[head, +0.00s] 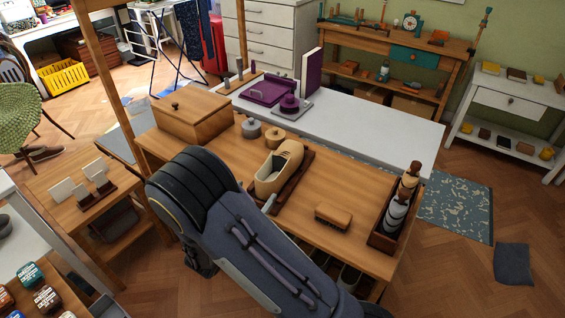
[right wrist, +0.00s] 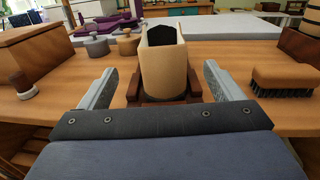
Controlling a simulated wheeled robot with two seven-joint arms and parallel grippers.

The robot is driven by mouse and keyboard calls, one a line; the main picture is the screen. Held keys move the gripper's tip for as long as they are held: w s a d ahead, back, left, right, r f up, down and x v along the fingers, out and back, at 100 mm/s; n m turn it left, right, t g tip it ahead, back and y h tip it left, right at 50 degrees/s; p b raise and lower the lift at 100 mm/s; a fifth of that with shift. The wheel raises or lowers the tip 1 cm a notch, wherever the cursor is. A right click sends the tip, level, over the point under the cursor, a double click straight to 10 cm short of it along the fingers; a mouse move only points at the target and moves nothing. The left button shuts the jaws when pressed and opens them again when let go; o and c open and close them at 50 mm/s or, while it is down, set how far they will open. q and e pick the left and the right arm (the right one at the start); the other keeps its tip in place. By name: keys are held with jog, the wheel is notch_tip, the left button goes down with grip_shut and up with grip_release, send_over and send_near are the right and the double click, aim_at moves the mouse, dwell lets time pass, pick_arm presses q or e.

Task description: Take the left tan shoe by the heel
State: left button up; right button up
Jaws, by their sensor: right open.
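The tan shoe (head: 279,167) sits on a dark wooden stand (head: 296,190) on the wooden bench. Its heel faces my right gripper (head: 263,203). In the right wrist view the shoe's heel (right wrist: 164,76) stands upright between the two open fingers of the right gripper (right wrist: 161,72). There is a gap on each side, and neither finger appears to touch it. In the head view my right arm hides part of the gripper. My left gripper is not in view.
A brush (head: 333,217) lies right of the shoe, near a wooden caddy (head: 381,240) holding bottles. Round tins (head: 274,138) stand behind and left of the shoe. A wooden box (head: 194,115) is at the far left. Bare bench lies between shoe and brush.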

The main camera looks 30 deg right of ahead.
aim_at(267, 179)
jog(key=p+x, duration=0.1)
jog(key=x, duration=0.6)
jog(key=shift+d+f, duration=0.2)
jog(key=shift+d, duration=0.05)
jog(key=shift+s, duration=0.1)
jog(key=c, duration=1.2)
jog(key=shift+c, duration=0.9)
jog(key=shift+r, duration=0.1)
